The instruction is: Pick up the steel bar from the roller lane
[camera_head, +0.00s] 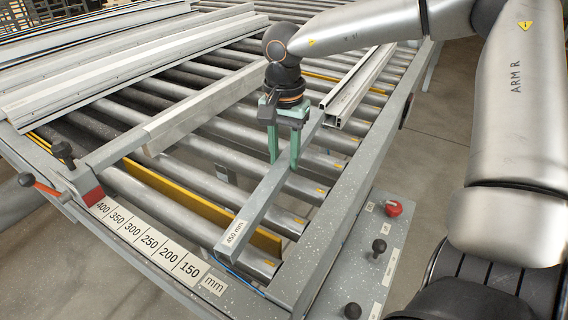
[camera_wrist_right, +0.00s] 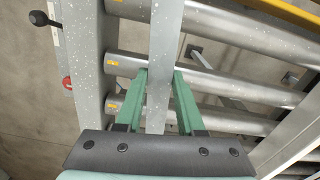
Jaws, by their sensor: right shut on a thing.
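The steel bar (camera_head: 262,208) is a long grey square bar with a "450 mm" label near its front end. It lies along the roller lane (camera_head: 205,190), across the rollers, near the right-hand rail. My right gripper (camera_head: 283,160) points down with its green fingers on either side of the bar, shut on it. In the right wrist view the bar (camera_wrist_right: 166,50) runs between the green fingertips (camera_wrist_right: 162,78). Whether the bar touches the rollers or is slightly raised, I cannot tell. My left gripper is not in view.
A measuring scale (camera_head: 150,243) runs along the front edge. A long grey stop bar (camera_head: 190,122) with a red block (camera_head: 93,196) lies left of the steel bar. Light profiles (camera_head: 120,65) lie back left, and slotted profiles (camera_head: 358,85) behind the gripper. A control panel (camera_head: 375,250) stands right.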

